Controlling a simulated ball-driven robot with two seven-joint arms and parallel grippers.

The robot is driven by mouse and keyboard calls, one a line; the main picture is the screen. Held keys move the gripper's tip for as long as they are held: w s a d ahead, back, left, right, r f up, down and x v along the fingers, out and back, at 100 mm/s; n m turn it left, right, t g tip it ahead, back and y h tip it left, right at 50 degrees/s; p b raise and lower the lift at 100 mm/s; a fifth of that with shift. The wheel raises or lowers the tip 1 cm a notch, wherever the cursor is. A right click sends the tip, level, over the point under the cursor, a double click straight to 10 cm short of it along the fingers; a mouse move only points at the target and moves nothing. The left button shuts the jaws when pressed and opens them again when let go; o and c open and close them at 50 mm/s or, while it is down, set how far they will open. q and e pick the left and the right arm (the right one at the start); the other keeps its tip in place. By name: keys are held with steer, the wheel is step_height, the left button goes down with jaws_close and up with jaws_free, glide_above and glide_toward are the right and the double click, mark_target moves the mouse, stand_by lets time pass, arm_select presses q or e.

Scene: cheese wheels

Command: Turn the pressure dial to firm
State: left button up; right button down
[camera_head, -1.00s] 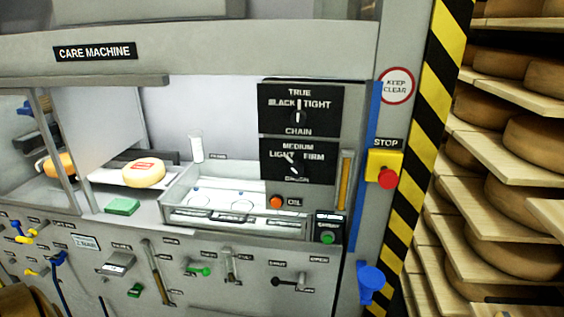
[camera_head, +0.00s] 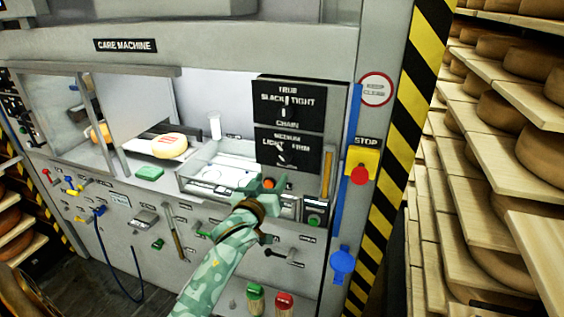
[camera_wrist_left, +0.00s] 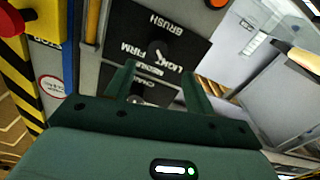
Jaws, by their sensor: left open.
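The pressure dial (camera_head: 281,150) is a dark knob with a white pointer on the lower black panel, marked LIGHT, MEDIUM and FIRM, with BRUSH below. Its pointer leans toward the LIGHT side. In the left wrist view the dial (camera_wrist_left: 157,50) appears upside down beyond my fingertips. My left gripper (camera_head: 263,183), on a green camouflage arm, is in front of the machine, just below the panel. In the wrist view its two green fingers (camera_wrist_left: 156,74) are spread, with nothing between them, apart from the dial. My right gripper is not in view.
The chain-tension dial panel (camera_head: 289,101) is directly above. An orange button (camera_head: 269,183) sits close behind my gripper. A yellow box with a red stop button (camera_head: 360,175) is to the right. A clear tray (camera_head: 190,180) and cheese wheel (camera_head: 170,146) are left. Cheese shelves stand far right.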

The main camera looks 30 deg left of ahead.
mark_target(283, 161)
arm_select(q)
steer(key=x, duration=1)
steer(key=shift+w+d+b, duration=0.1)
steer(key=shift+d+b, duration=0.15)
steer(key=shift+b, duration=0.15)
steer(key=c, duration=1)
